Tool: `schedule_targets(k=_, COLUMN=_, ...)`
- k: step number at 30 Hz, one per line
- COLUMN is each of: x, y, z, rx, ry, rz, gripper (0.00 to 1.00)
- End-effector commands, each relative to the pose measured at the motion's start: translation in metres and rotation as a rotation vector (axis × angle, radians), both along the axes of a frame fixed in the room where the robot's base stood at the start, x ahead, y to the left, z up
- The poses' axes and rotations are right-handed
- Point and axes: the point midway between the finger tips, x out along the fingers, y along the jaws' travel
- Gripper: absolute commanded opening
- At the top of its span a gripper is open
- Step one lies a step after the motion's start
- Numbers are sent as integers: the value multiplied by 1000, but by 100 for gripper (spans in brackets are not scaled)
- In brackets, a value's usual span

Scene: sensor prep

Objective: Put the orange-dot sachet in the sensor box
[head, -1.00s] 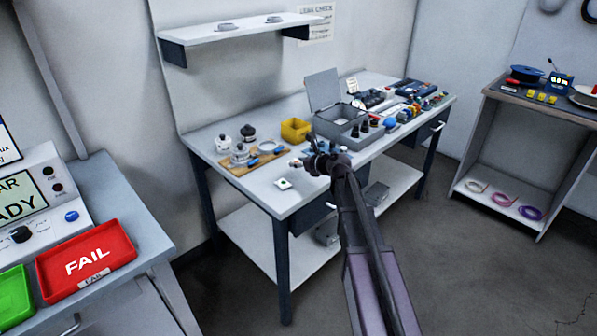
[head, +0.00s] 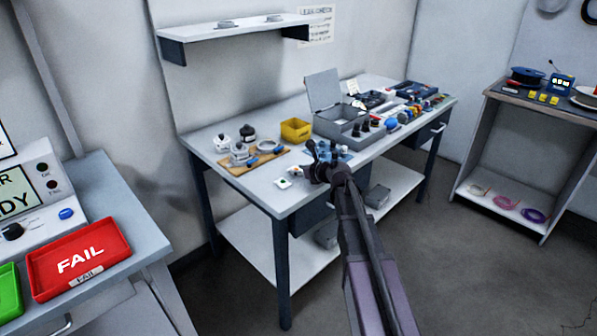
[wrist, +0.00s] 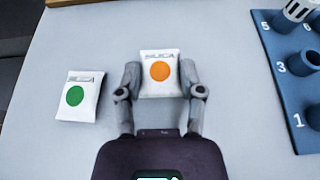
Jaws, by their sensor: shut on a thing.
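The orange-dot sachet (wrist: 160,73) is small and white, with an orange dot and the word SILICA. In the wrist view it lies between the fingertips of my gripper (wrist: 160,83), which are shut on its sides. I cannot tell whether it touches the bench. A green-dot sachet (wrist: 79,96) lies apart to its left. In the head view my gripper (head: 316,165) is over the bench's front part, by the orange-dot sachet (head: 295,170) and green-dot sachet (head: 283,183). A grey box (head: 337,127) with a raised lid, seemingly the sensor box, stands behind.
A blue numbered rack (wrist: 287,75) stands right of the gripper. A yellow bin (head: 296,130) and a wooden board (head: 236,166) with jars are behind and left. Dark knobs and a blue item line the grey box's front. The bench's front left is clear.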

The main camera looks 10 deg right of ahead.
Motion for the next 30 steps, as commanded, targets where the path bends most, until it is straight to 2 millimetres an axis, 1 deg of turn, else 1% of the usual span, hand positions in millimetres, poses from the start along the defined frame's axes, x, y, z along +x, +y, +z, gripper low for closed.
schedule_targets(k=6, x=0, y=0, z=-4, rx=0, ry=0, rz=0, gripper=27)
schedule_targets(k=7, x=0, y=0, z=-4, rx=0, ry=0, rz=0, gripper=56)
schedule_targets(k=8, x=0, y=0, z=-3, rx=0, ry=0, rz=0, gripper=65)
schedule_targets(k=9, x=0, y=0, z=-3, rx=0, ry=0, rz=0, gripper=77)
schedule_targets(k=10, x=0, y=0, z=-3, rx=0, ry=0, rz=0, gripper=84)
schedule_targets(k=22, x=0, y=0, z=-3, rx=0, ry=0, rz=0, gripper=84)
schedule_targets(k=28, x=0, y=0, z=2, rx=0, ry=0, rz=0, gripper=84)
schedule_targets(k=30, x=-5, y=-3, z=4, rx=0, ry=0, rz=-1, gripper=84)
